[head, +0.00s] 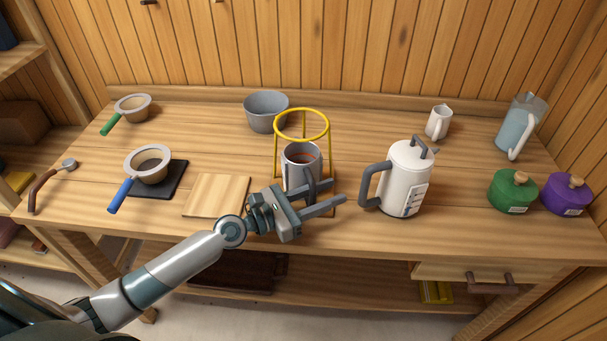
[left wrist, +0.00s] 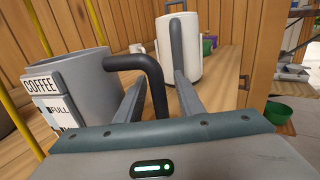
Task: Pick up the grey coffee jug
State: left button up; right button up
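The grey coffee jug (head: 301,178) stands on the workbench under a yellow ring stand (head: 302,124), with a dark content showing inside. In the left wrist view the jug (left wrist: 88,72) has a label reading COFFEE and FULL, and a dark grey handle (left wrist: 128,62). My left gripper (head: 334,192) is open at the jug's front right. In the left wrist view, the downward part of the handle lies between the two fingers of my left gripper (left wrist: 162,88). Whether either finger touches the handle cannot be told. My right gripper is not in view.
A white jug (head: 403,180) stands close right of my left gripper. A wooden board (head: 216,196) lies to the left, with blue- and green-handled strainers beyond. A grey bowl (head: 266,110) stands behind. Green (head: 513,191) and purple (head: 566,194) containers are at the far right.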

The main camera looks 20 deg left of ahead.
pick_arm(q)
jog(key=shift+c, duration=0.7)
grip_shut()
dwell(0.9)
